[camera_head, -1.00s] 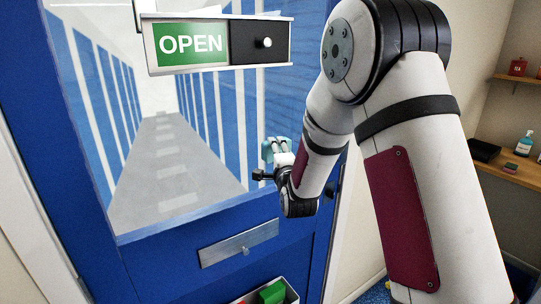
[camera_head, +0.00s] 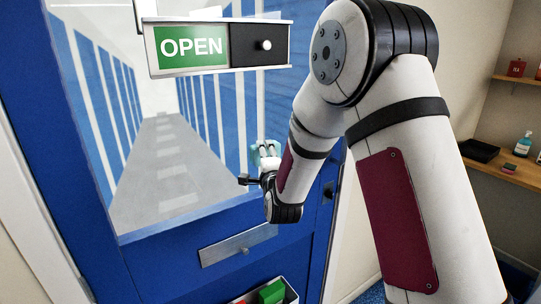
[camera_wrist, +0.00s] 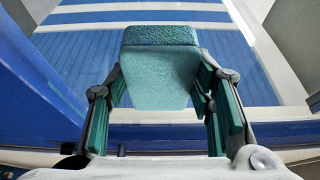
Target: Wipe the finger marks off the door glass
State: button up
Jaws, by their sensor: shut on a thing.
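The door glass (camera_head: 160,120) fills the upper part of the blue door (camera_head: 150,260), with a striped blue corridor showing through it. My gripper (camera_head: 265,152) is at the lower right part of the glass. In the wrist view my gripper (camera_wrist: 160,92) is shut on a teal sponge-like pad (camera_wrist: 160,76), with a finger on each side. The pad's far edge is darker and rough, and it faces the glass. I cannot tell whether it touches the glass. I cannot make out finger marks clearly; my arm hides part of the right side.
An OPEN sign (camera_head: 190,46) with a black slider hangs in front of the upper glass. A metal letter plate (camera_head: 238,246) is below the glass, and a bin with red and green items (camera_head: 268,292) stands below that. A wooden shelf (camera_head: 505,168) with a bottle (camera_head: 523,143) is at right.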

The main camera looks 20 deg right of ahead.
jog(key=shift+a, duration=0.1)
jog(key=s+d+p, duration=0.2)
jog(key=s+p, duration=0.1)
jog(key=s, duration=0.2)
jog(key=shift+s, duration=0.35)
jog(key=shift+d, duration=0.1)
jog(key=s+p, duration=0.1)
jog(key=s, duration=0.1)
jog(key=shift+s+d+p, duration=0.35)
jog(key=shift+s+d, duration=0.05)
dwell(0.6)
